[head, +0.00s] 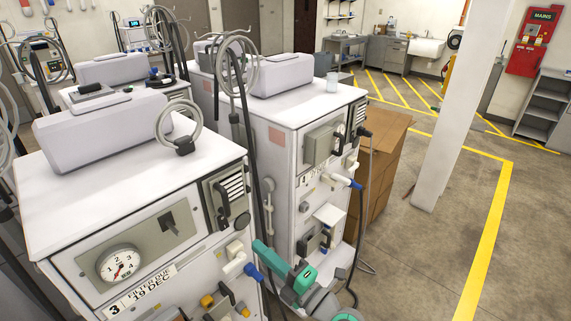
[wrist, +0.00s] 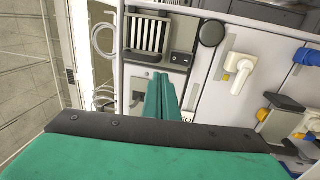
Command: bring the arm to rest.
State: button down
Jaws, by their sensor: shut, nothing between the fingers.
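My gripper (head: 264,250) is green and shows low in the middle of the head view, beside the right front edge of the near white machine (head: 120,205) labelled 3. In the wrist view its green fingers (wrist: 160,95) are together, with nothing between them. Behind them in that view is a machine front with a grille (wrist: 147,36), a round black knob (wrist: 212,33) and a white tap (wrist: 238,72). I cannot tell how far the fingertips are from that front. The lower part of my arm runs out of the head view at the bottom.
A second white machine (head: 285,110) stands behind, with a blue-tipped fitting (head: 345,181) sticking out. A cardboard box (head: 383,155) stands beside it. Grey hoses (head: 238,50) hang over the machines. A white pillar (head: 450,100) stands right; the floor around the yellow line (head: 490,235) is clear.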

jog(key=s+f+m+t+h, duration=0.2)
jog(key=s+m+t, duration=0.75)
jog(key=s, duration=0.65)
jog(key=s+d+f+m+g+h, duration=0.3)
jog(key=s+d+f+m+h, duration=0.2)
jog(key=s+m, duration=0.4)
jog(key=s+d+f+m+g+h, duration=0.3)
jog(key=s+d+f+m+h, duration=0.2)
jog(key=s+f+m+h, duration=0.3)
jog(key=s+f+m, duration=0.2)
jog(key=s, duration=0.1)
jog(key=shift+s+f, duration=0.15)
jog(key=shift+s, duration=0.1)
jog(key=shift+d+h, duration=0.15)
jog(key=shift+h, duration=0.15)
